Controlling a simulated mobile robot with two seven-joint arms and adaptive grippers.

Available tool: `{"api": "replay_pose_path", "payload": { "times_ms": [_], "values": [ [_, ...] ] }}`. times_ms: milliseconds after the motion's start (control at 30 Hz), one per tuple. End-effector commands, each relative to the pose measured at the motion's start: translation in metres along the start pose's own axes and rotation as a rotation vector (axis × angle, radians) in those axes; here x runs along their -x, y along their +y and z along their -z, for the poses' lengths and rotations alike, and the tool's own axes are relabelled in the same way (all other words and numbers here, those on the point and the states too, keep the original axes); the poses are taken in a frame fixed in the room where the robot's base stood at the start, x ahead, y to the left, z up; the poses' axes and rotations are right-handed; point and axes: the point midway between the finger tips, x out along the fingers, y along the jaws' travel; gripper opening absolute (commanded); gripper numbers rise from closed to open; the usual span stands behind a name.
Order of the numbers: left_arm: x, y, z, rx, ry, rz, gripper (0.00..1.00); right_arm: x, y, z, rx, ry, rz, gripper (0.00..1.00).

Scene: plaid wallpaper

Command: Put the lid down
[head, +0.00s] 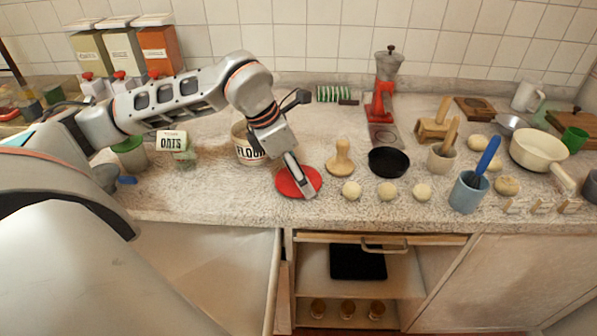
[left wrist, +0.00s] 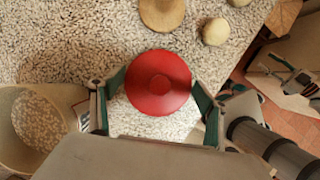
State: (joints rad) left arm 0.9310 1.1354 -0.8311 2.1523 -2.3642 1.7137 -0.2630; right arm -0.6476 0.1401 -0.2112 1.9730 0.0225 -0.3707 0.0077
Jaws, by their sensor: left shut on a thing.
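The round red lid (head: 311,175) is at the counter's front, right of the open flour canister (head: 243,153). My left gripper (head: 296,186) reaches down over it. In the left wrist view the lid (left wrist: 158,82) sits between the two fingers of my left gripper (left wrist: 159,88), which is shut on its sides. I cannot tell whether the lid touches the counter. The canister's open mouth (left wrist: 35,118) shows at the left of that view. A small grey device at its right edge may be my right gripper (left wrist: 300,80); its jaw state is unclear.
The OATS box (head: 171,141) is at the left. The counter's front edge (head: 340,221) is close below.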

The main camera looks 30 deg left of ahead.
Motion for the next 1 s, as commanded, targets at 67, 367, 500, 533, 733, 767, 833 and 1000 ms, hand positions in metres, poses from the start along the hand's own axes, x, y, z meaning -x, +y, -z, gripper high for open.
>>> {"api": "replay_pose_path", "payload": {
  "times_ms": [67, 367, 500, 533, 733, 767, 833, 1000],
  "values": [
    [-0.001, 0.0, 0.0, 0.0, -0.002, -0.001, 0.6, 0.0, 0.0, 0.0, 0.001, 0.0, -0.001, 0.4],
    [-0.004, 0.0, 0.002, 0.0, -0.001, -0.001, 0.6, -0.001, 0.0, -0.004, 0.002, -0.004, -0.001, 0.4],
    [-0.003, 0.0, 0.001, 0.0, -0.002, -0.001, 0.92, -0.001, 0.001, -0.003, 0.003, -0.003, -0.001, 0.4],
    [-0.003, 0.0, 0.001, 0.0, -0.002, -0.001, 0.92, -0.001, 0.001, -0.003, 0.003, -0.003, -0.001, 0.4],
    [-0.003, 0.0, 0.001, 0.0, -0.002, -0.001, 0.92, -0.002, 0.001, -0.002, 0.003, -0.003, -0.002, 0.4],
    [-0.003, 0.0, 0.001, 0.0, -0.002, -0.001, 0.92, -0.001, 0.001, -0.002, 0.003, -0.003, -0.002, 0.4],
    [-0.001, 0.0, 0.0, 0.0, -0.003, -0.002, 0.92, -0.001, 0.001, 0.0, 0.003, -0.001, -0.002, 0.4],
    [0.018, 0.002, -0.002, -0.001, -0.006, -0.005, 0.92, 0.0, 0.001, 0.001, 0.001, 0.0, -0.002, 0.4]
  ]
}}
